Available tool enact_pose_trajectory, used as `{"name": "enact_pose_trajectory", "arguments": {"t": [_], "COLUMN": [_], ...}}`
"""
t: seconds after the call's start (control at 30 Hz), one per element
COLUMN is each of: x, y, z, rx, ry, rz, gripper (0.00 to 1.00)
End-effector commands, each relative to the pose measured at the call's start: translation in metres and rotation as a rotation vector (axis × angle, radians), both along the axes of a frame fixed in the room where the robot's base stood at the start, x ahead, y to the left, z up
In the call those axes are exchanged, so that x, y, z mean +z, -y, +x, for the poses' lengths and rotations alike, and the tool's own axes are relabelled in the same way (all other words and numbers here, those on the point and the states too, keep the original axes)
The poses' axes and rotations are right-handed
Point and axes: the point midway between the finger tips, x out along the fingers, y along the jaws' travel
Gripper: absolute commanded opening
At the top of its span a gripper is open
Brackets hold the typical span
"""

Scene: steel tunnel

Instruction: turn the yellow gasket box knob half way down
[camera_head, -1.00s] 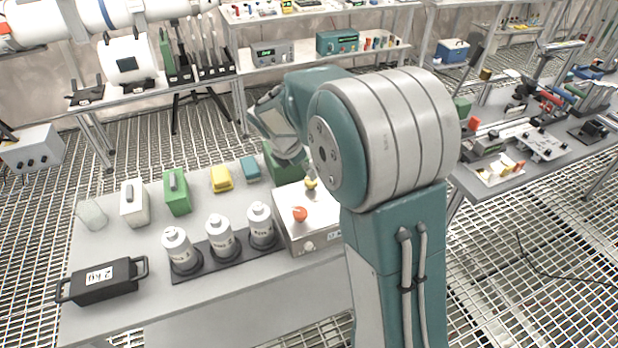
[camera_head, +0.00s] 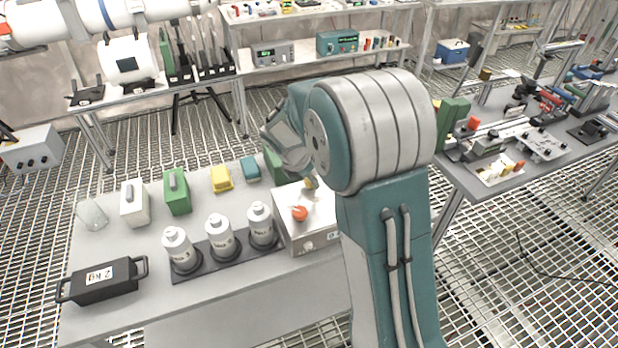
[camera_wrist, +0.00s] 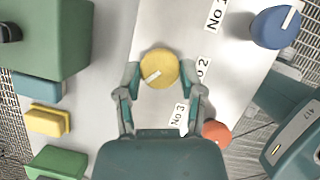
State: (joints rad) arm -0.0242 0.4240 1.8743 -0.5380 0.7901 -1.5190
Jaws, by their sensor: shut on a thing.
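The gasket box (camera_head: 322,217) is a pale metal box on the near table. It also shows in the wrist view (camera_wrist: 165,25) with numbered labels. Its yellow knob (camera_wrist: 159,67) is round with a short white mark slanting across its lower-left part. The yellow knob is only partly seen in the head view (camera_head: 310,183). My gripper (camera_wrist: 160,76) is shut on the yellow knob, one finger on each side. In the head view my wrist largely hides the gripper. An orange-red knob (camera_wrist: 216,133) and a blue knob (camera_wrist: 276,27) sit on the same box.
White bottles (camera_head: 221,237) stand in a black rack left of the box. Green (camera_head: 177,192), yellow (camera_head: 221,178) and teal (camera_head: 250,168) blocks stand behind. A large green block (camera_wrist: 45,38) is close to the box. A black weight (camera_head: 101,278) lies front left.

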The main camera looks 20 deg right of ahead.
Motion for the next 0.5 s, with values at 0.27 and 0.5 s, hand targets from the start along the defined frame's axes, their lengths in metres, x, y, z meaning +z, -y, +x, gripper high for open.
{"name": "enact_pose_trajectory", "arguments": {"t": [0.27,0.5], "x": [-0.0014,-0.0019], "y": [-0.0007,-0.0013], "z": [0.0012,0.0021], "rx": [-0.027,-0.149], "ry": [0.002,0.002], "rz": [0.002,0.002], "gripper": [0.03,0.03]}}
